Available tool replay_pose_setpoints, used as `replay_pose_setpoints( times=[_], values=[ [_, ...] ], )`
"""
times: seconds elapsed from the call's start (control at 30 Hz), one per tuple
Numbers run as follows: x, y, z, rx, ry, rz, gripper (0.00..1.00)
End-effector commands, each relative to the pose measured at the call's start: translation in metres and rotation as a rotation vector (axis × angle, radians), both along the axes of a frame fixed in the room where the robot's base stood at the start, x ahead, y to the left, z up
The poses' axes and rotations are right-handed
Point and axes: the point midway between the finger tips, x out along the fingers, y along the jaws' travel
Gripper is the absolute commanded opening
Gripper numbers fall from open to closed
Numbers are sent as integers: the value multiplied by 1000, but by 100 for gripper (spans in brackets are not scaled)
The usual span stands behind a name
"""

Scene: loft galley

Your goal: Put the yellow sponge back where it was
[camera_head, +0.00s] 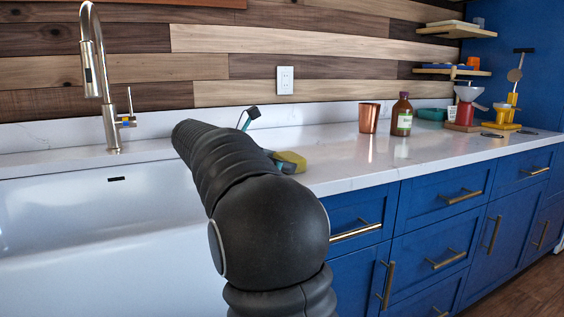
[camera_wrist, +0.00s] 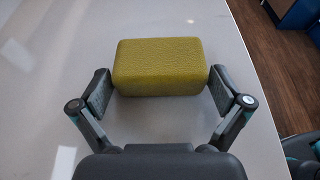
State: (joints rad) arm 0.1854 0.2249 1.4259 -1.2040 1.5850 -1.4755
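The yellow sponge (camera_wrist: 160,68) is a rounded block. In the wrist view it lies between the two fingertips of my gripper (camera_wrist: 160,90), with its short ends close to the grey pads. The fingers are spread wide, and I cannot tell whether either pad touches the sponge. In the head view the sponge (camera_head: 292,158) shows just right of my arm, low over the counter near its front edge. One finger stands toward the backsplash, apart from the visible part of the sponge. My arm hides part of the gripper.
The white counter (camera_head: 345,170) has free room right of the sponge. Beyond stand a copper cup (camera_head: 369,118), a brown bottle (camera_head: 402,117) and a teal bowl (camera_head: 432,114). The sink (camera_head: 90,220) and tall faucet (camera_head: 112,125) are at left. Blue drawers (camera_head: 440,208) lie below.

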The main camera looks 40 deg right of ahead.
Motion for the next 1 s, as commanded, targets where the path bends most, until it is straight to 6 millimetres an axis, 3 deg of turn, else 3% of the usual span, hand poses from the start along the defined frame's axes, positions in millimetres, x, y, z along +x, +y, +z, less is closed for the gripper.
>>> replay_pose_setpoints(
  times=[0.27,0.37,0.8,1.0],
  values=[
    [0,0,3,0,-1,1,100],
    [3,9,6,0,0,4,100],
    [21,84,35,0,-1,3,100],
    [25,104,43,0,0,2,100]
  ],
)
